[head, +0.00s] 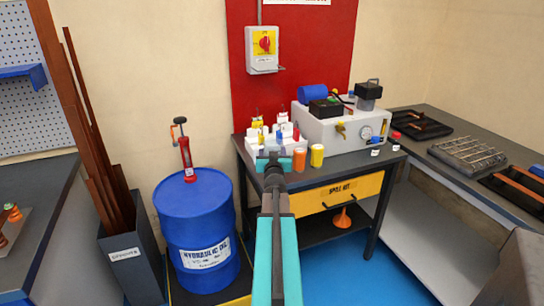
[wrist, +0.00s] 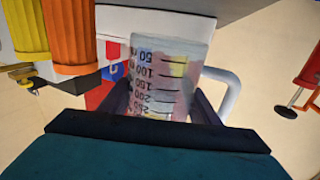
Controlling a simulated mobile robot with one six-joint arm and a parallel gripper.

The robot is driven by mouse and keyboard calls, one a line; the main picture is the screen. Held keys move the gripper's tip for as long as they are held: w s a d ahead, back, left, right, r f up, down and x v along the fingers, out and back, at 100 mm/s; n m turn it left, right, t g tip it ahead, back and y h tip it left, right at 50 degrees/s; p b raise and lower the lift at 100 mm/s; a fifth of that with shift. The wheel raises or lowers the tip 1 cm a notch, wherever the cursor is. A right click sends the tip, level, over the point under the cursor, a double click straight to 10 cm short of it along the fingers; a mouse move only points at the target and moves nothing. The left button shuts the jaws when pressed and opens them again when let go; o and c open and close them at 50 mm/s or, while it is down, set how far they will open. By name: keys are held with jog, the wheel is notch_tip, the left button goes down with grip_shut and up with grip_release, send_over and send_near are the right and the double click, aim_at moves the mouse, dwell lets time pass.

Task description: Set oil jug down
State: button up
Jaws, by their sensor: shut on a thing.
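The oil jug (wrist: 168,80) is a clear measuring jug with black graduation marks and a pale handle (wrist: 228,92). It fills the middle of the wrist view. My gripper (wrist: 163,108) is shut on it, with one dark finger on each side. In the head view my gripper (head: 274,163) is at the front left of the dark bench top (head: 350,165), and the jug cannot be made out there. I cannot tell whether the jug touches the bench.
Orange (head: 299,159) and yellow (head: 317,156) containers stand just right of my gripper. A hydraulic power unit (head: 345,130) is behind them. A blue oil drum (head: 197,235) with a red hand pump (head: 186,155) stands to the left.

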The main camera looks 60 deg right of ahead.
jog(key=shift+w+d+f+b, duration=0.1)
jog(key=shift+f+b, duration=0.4)
jog(key=shift+f, duration=1.05)
jog(key=shift+f, duration=0.25)
jog(key=o, duration=1.2)
jog(key=shift+b+v, duration=0.45)
jog(key=shift+v, duration=3.6)
jog(key=shift+r+p, duration=0.1)
jog(key=shift+p, duration=0.65)
jog(key=a+p, duration=0.1)
jog(key=p, duration=0.3)
jog(key=shift+s, duration=0.35)
jog(key=s+a+p, duration=0.1)
jog(key=p, duration=0.3)
